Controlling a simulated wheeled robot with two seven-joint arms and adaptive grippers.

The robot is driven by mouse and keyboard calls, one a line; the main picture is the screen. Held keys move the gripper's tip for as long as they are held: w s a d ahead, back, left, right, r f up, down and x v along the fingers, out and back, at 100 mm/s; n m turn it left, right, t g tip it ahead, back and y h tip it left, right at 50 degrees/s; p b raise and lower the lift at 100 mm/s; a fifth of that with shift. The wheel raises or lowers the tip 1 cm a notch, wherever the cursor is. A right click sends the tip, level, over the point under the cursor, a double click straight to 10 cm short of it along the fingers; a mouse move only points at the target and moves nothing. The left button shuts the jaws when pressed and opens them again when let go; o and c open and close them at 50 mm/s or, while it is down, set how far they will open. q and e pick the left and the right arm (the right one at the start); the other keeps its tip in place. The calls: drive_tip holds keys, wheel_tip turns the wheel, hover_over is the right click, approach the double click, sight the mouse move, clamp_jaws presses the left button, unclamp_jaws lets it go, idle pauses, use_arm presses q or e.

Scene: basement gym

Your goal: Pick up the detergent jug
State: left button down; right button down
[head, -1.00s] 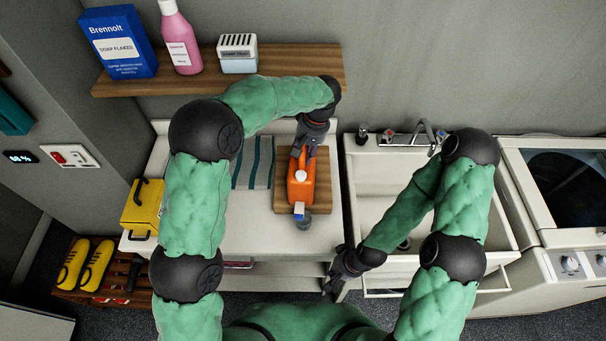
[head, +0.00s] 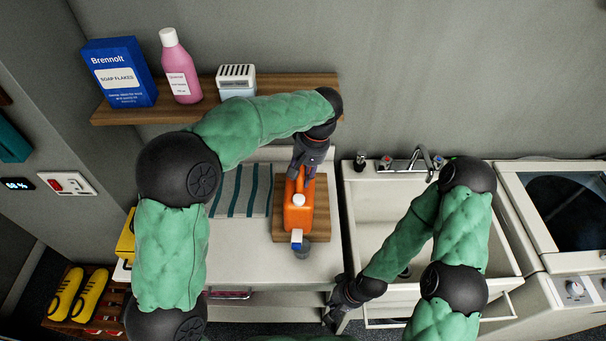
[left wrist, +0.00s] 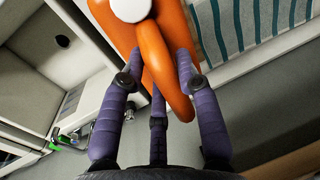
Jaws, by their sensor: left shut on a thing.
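The detergent jug is an orange jug (head: 299,214) with a white cap, upright over the wooden board on the counter in the head view. I cannot tell whether its base touches the board. My left gripper (head: 303,172) is shut on the jug's handle from above. In the left wrist view the fingers (left wrist: 157,80) lie on both sides of the orange handle (left wrist: 166,72), with the white cap beyond. My right gripper (head: 332,312) hangs low in front of the sink unit, away from the jug; its fingers are too small to read.
A striped cloth (head: 228,192) lies left. The sink (head: 385,215) is right. A shelf (head: 200,105) with a box, bottle and container hangs behind.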

use_arm(q)
drive_tip(key=s+r, duration=0.6)
drive_tip(key=s, duration=0.4)
drive_tip(key=shift+s+b, duration=0.35)
drive_tip(key=shift+b, duration=0.05)
drive_tip(key=shift+r+n, duration=0.15)
drive_tip(key=shift+n, duration=0.15)
drive_tip(key=shift+w, duration=0.1)
